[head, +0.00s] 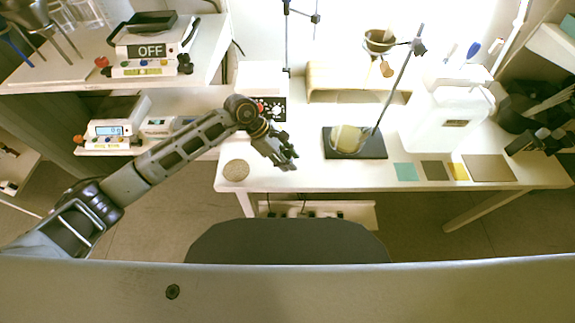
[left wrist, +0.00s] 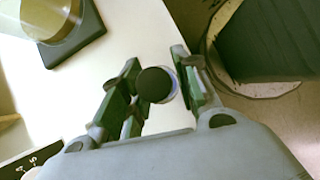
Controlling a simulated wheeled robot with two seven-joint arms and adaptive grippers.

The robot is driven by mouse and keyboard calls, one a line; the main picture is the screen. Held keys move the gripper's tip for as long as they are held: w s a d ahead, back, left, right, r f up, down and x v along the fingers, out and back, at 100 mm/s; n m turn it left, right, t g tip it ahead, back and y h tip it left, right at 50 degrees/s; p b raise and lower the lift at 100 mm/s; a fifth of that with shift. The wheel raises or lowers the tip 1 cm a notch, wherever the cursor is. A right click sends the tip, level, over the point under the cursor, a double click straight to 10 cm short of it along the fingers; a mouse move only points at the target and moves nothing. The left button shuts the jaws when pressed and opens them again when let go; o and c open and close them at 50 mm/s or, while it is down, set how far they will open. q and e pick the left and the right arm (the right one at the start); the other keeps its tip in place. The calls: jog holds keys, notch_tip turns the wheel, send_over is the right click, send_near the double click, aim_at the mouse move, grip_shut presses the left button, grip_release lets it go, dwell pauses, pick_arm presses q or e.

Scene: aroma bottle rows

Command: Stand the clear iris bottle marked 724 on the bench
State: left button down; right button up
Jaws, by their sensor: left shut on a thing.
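My left gripper (head: 288,163) is above the front of the white bench (head: 300,180), near its front edge. In the left wrist view the gripper (left wrist: 158,90) is shut on a small bottle, seen from the top as a dark round cap (left wrist: 154,85) with a thin clear, bluish-violet rim beside it. The mark on the bottle cannot be read, and its body is mostly hidden under the cap. I cannot tell whether its base touches the bench. In the head view the bottle cannot be made out between the fingers. My right gripper is not in view.
A round cork mat (head: 236,170) lies left of the gripper. A dark stand base (head: 372,150) with a round flask (head: 346,139) stands to its right. Coloured squares, one teal (head: 405,171), lie along the front right. A red-buttoned device (head: 270,108) stands behind the gripper.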

pick_arm(q)
jog(key=shift+f, duration=1.9)
jog(key=shift+f, duration=0.1)
jog(key=c, duration=1.1)
grip_release()
jog(key=shift+o, duration=0.2)
